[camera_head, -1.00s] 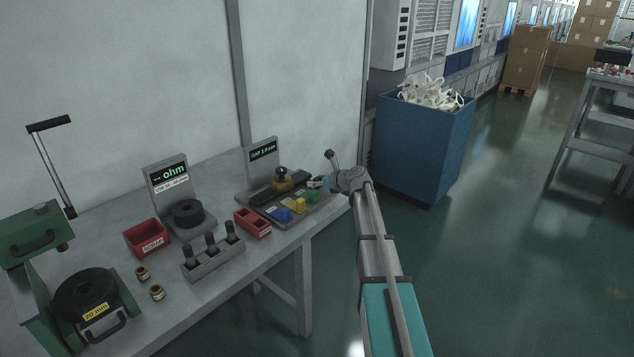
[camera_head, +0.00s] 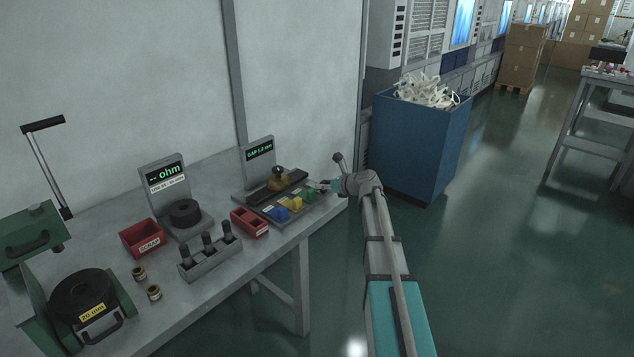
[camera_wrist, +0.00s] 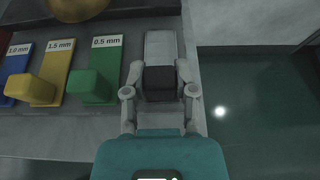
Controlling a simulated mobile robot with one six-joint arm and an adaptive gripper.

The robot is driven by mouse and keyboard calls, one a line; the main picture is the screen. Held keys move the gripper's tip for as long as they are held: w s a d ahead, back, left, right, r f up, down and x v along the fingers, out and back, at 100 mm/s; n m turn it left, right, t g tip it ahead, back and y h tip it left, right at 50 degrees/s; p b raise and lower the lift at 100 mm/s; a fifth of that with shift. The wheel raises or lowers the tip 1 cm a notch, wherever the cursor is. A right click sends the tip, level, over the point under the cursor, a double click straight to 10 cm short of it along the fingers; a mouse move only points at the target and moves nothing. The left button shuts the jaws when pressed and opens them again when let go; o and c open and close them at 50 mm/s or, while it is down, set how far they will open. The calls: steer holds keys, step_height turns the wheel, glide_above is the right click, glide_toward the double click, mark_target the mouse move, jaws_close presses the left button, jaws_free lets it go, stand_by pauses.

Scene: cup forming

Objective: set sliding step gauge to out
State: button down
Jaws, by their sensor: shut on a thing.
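The step gauge station (camera_head: 240,198) is a grey plate at the right end of the bench, with a dark bar and a brass knob (camera_head: 278,180) at its back. Its display (camera_head: 258,151) shows a green gap reading in mm, too small to read surely. In the wrist view, my gripper (camera_wrist: 160,96) is shut on a black block (camera_wrist: 160,80) on a light grey strip (camera_wrist: 160,46) at the plate's right edge. Left of it are labelled blue 1.0 mm, yellow 1.5 mm (camera_wrist: 41,88) and green 0.5 mm (camera_wrist: 95,80) tabs. My gripper also shows in the head view (camera_head: 325,187).
A blue bin (camera_head: 415,145) stands behind my arm. Open floor lies to the right.

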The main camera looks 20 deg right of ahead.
steer(key=shift+s+d+f, duration=0.1)
steer(key=shift+s, duration=0.1)
steer(key=shift+c, duration=2)
jaws_free()
